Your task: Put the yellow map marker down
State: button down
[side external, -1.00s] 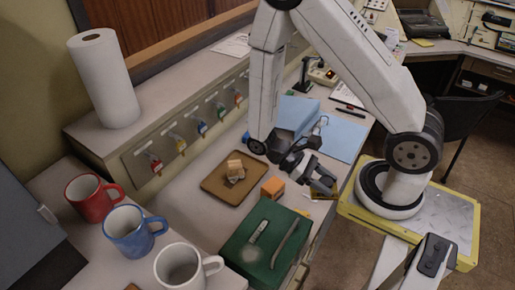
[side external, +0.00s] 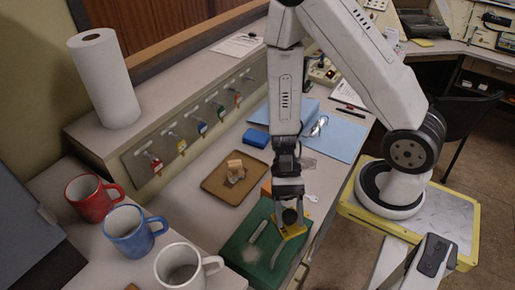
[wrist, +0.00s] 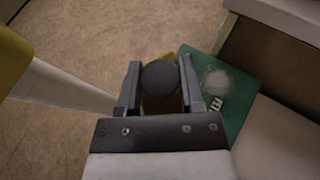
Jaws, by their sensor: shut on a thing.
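The yellow map marker (side external: 294,233) is a yellow plate-like piece with a dark round knob (wrist: 160,78) on top. My gripper (side external: 291,212) points down, with its fingers on either side of the knob, shut on it. The marker shows over the right part of the green board (side external: 240,242). I cannot tell whether it touches the board. In the wrist view, my gripper (wrist: 160,82) has the knob between its fingers. The yellow part (wrist: 152,108) is mostly hidden behind the knob, near the edge of the green board (wrist: 240,115).
A pale strip (side external: 257,232) and a grey bar (side external: 279,252) lie on the board. A brown tray (side external: 208,184) with wooden blocks and a mostly hidden orange block (side external: 266,188) are behind. A white mug (side external: 178,270) stands left. The counter edge drops to floor at right.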

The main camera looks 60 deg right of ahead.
jog(key=w+f+m+t, duration=0.1)
jog(key=w+m+t, duration=0.2)
jog(key=t, duration=0.1)
jog(key=w+f+m+t+y, duration=0.1)
jog(key=w+m+t, duration=0.2)
jog(key=m+t, duration=0.1)
jog(key=w+f+m+t, duration=0.1)
jog(key=w+m+t, duration=0.2)
jog(key=shift+w+d+t+y, duration=0.1)
jog(key=shift+w+t+y, duration=0.2)
jog(key=shift+w+t, duration=0.1)
jog(key=shift+w+d+f+m+t, duration=0.35)
jog(key=shift+w+m+t, duration=0.2)
jog(key=shift+m, duration=0.25)
jog(key=shift+w, duration=0.1)
jog(key=w+a+f, duration=0.1)
jog(key=w+f, duration=0.1)
jog(key=w, duration=0.2)
jog(key=w+a+f, duration=0.1)
jog(key=w+f, duration=0.2)
jog(key=w, duration=0.1)
jog(key=w+a+f, duration=0.1)
jog(key=w+f, duration=0.2)
jog(key=w, duration=0.1)
jog(key=shift+a+f, duration=0.15)
jog(key=shift+f, duration=0.1)
jog(key=shift+w+a+f, duration=0.1)
jog(key=shift+w+f, duration=0.25)
